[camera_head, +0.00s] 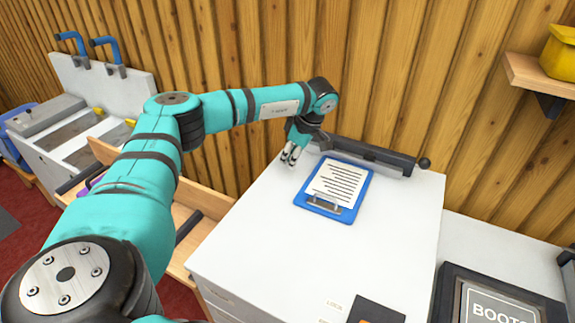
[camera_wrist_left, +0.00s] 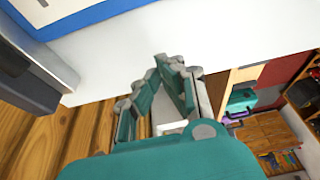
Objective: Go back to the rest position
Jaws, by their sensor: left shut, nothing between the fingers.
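My left gripper (camera_head: 290,155) is shut and empty. It hangs just above the far left part of the white bench top, left of a blue clipboard (camera_head: 362,208) with a printed white sheet. In the left wrist view the gripper's fingers (camera_wrist_left: 165,75) meet at their tips, with the white top behind them. A corner of the clipboard (camera_wrist_left: 75,22) also shows there at the top left. My left arm reaches across the head view from the lower left. My right gripper is in neither view.
The white bench (camera_head: 290,250) is mostly clear in front of the clipboard. A dark bar (camera_head: 365,155) runs along its back edge by the wooden wall. A shelf (camera_head: 530,75) with a yellow item is at upper right. A dark framed sign (camera_head: 500,300) lies at lower right.

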